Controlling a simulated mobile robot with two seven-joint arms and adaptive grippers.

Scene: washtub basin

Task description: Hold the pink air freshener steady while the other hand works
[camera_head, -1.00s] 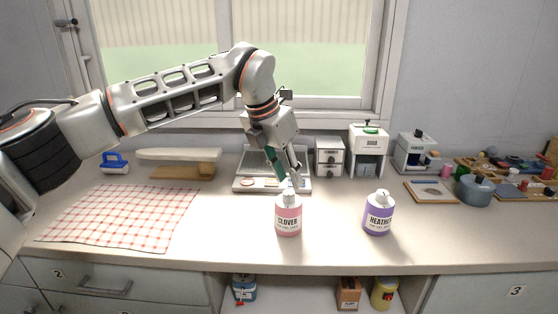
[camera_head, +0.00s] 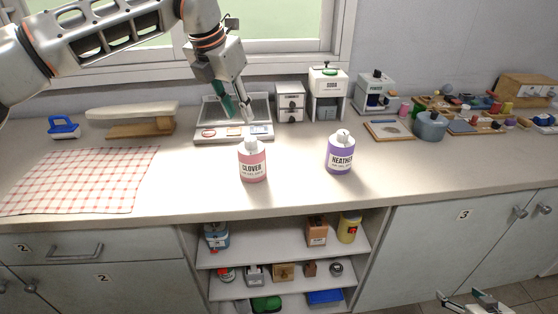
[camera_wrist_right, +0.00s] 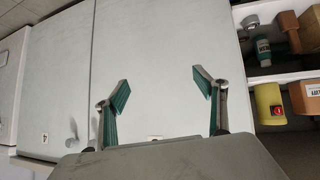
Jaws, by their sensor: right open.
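The pink air freshener (camera_head: 253,166), a bottle labelled CLOVER with a white top, stands upright near the counter's front edge in the head view. My left gripper (camera_head: 238,119) is above and behind it in the picture. Its fingers are apart and hold nothing, and they look clear of the bottle's top. My right gripper (camera_head: 480,301) is low at the bottom right edge of the head view, in front of the cabinets. In the right wrist view its fingers (camera_wrist_right: 160,88) are spread and empty, facing pale cabinet doors.
A purple HEATHER bottle (camera_head: 341,157) stands right of the pink one. Behind them are a flat metal scale-like tray (camera_head: 205,136) and small drawers (camera_head: 290,103). A checked cloth (camera_head: 80,180) lies left. Open shelves (camera_head: 285,258) are below. The front counter right of the purple bottle is clear.

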